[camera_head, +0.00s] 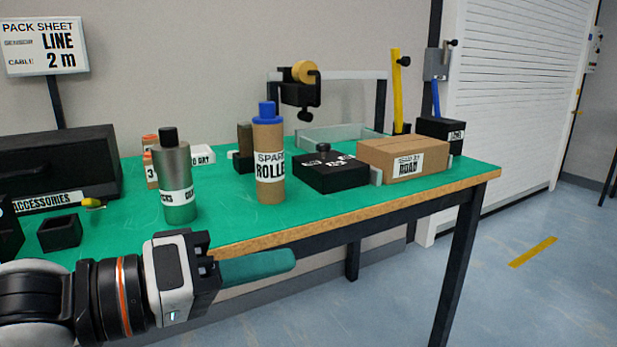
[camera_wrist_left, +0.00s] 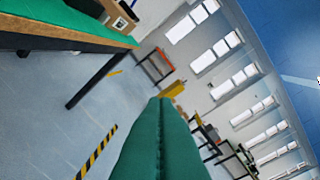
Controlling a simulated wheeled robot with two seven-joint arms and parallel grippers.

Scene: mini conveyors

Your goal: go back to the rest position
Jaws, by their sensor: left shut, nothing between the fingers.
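My left gripper (camera_head: 257,267) reaches in from the lower left in the head view, just in front of the bench's front edge. Its green fingers are shut together with nothing between them. They also fill the lower middle of the left wrist view (camera_wrist_left: 160,135), pointing out into the open room. The green-topped bench (camera_head: 330,208) stands behind the gripper, which is apart from everything on it. My right gripper shows in neither view.
A grey canister (camera_head: 174,172) and a cardboard tube with a blue cap (camera_head: 269,160) stand near the front edge. A black box (camera_head: 331,174) and a cardboard box (camera_head: 385,158) sit to their right. An accessories bin (camera_head: 60,165) is at left. The floor (camera_head: 540,290) at right is clear.

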